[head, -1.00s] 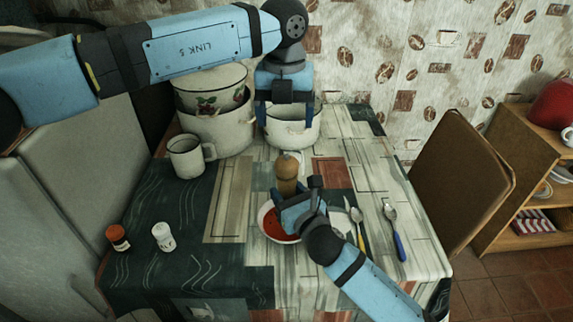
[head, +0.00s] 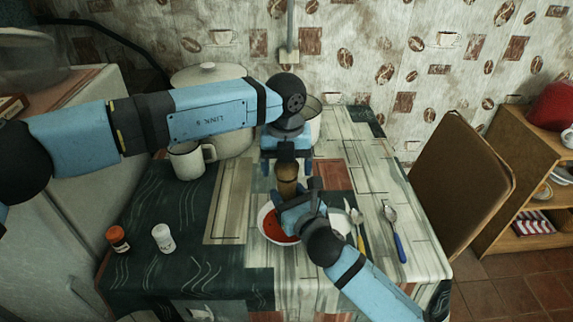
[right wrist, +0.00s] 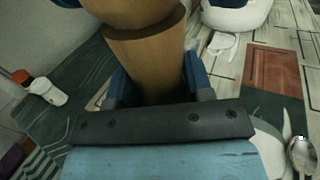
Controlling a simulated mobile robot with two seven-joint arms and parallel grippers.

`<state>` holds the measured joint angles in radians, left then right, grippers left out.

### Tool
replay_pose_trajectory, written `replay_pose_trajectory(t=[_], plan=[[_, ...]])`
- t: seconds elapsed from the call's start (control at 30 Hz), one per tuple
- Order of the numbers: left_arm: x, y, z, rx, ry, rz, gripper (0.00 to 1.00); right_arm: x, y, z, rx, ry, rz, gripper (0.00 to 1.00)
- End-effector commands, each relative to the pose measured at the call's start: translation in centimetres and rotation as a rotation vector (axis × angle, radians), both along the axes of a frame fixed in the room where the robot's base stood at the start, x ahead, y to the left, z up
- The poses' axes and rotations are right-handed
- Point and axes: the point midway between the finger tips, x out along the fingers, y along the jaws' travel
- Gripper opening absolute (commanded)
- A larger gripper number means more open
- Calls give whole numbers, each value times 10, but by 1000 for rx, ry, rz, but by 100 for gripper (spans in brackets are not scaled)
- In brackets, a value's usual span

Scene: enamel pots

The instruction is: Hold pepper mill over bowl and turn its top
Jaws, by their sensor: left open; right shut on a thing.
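The brown wooden pepper mill (head: 287,186) stands upright over the white bowl (head: 268,230), which holds something red. My right gripper (head: 296,204) is shut on the mill's lower body. The right wrist view shows the mill (right wrist: 148,60) close up between the fingers, with a seam between its body and top part. My left gripper (head: 286,170) is open, pointing down at the mill's top in the head view, its fingers on either side of it. Whether they touch the mill I cannot tell. The mill's base is hidden behind my right gripper.
A white mug (head: 187,160) and a large lidded pot (head: 208,76) stand at the back left. An orange-capped shaker (head: 117,239) and a white shaker (head: 163,237) stand at the front left. A spoon (head: 391,214) and other cutlery lie right of the bowl.

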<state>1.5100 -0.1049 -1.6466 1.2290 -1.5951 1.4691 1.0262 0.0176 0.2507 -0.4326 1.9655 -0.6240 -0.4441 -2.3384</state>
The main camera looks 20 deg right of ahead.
Motion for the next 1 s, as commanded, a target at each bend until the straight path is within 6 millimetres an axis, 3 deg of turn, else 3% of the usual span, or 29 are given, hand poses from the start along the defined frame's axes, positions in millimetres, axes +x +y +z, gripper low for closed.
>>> replay_pose_trajectory(t=[0.27,0.47,0.77,1.0], plan=[[0,0,-1,0,0,0,78,0,0,0,0,-1,0,18],[0,0,-1,0,0,0,32,0,0,0,0,-1,0,18],[0,0,-1,0,1,-24,30,0,0,0,0,-1,0,18],[0,0,-1,-1,0,-139,30,0,0,0,0,-1,0,18]])
